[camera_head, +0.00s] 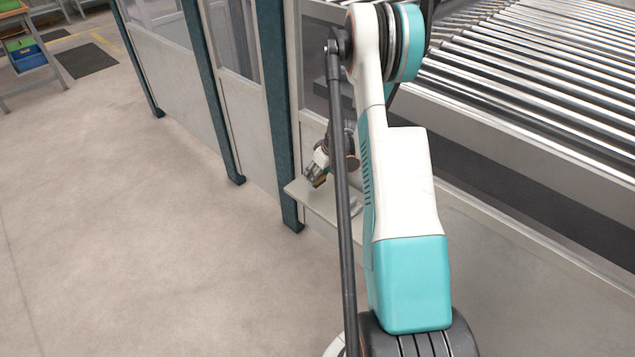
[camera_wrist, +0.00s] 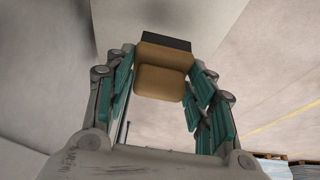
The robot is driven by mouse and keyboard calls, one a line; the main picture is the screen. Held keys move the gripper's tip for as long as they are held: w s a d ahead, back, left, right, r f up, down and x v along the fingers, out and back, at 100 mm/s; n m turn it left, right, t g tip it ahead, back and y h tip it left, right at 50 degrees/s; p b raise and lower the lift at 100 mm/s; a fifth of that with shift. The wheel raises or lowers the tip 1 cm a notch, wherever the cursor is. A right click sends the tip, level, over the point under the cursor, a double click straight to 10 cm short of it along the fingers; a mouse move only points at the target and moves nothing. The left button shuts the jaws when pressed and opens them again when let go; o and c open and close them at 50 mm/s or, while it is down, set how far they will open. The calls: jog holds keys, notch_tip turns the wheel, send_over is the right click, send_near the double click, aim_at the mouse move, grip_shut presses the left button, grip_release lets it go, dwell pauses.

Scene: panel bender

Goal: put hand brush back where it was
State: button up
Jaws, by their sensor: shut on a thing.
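The hand brush (camera_wrist: 161,83) has a tan wooden body with a dark strip, likely its bristles, at the far end in the wrist view. My gripper (camera_wrist: 160,78) is shut on it, with the green-padded fingers on both sides of the wood. In the head view my gripper (camera_head: 316,173) is small and partly hidden by my own arm, above a pale ledge (camera_head: 299,190) on the machine enclosure. A pale flat surface, perhaps this ledge, lies beyond the brush in the wrist view. I cannot tell whether the brush touches it.
Dark green posts (camera_head: 277,100) and light panels (camera_head: 160,90) stand just left of and behind the ledge. A roller conveyor (camera_head: 545,75) fills the upper right. The floor (camera_head: 120,240) at left is clear. A workbench with a blue bin (camera_head: 29,60) stands far left.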

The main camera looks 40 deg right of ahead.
aim_at(318, 180)
notch_tip(318, 180, down, 4)
jog(key=shift+r+b, duration=0.1)
jog(key=shift+b, duration=0.75)
jog(key=shift+c, duration=0.5)
jog(key=o, duration=1)
jog(key=shift+o, duration=0.2)
jog(key=p+v, duration=0.6)
jog(key=v, duration=0.7)
jog(key=shift+r, duration=0.35)
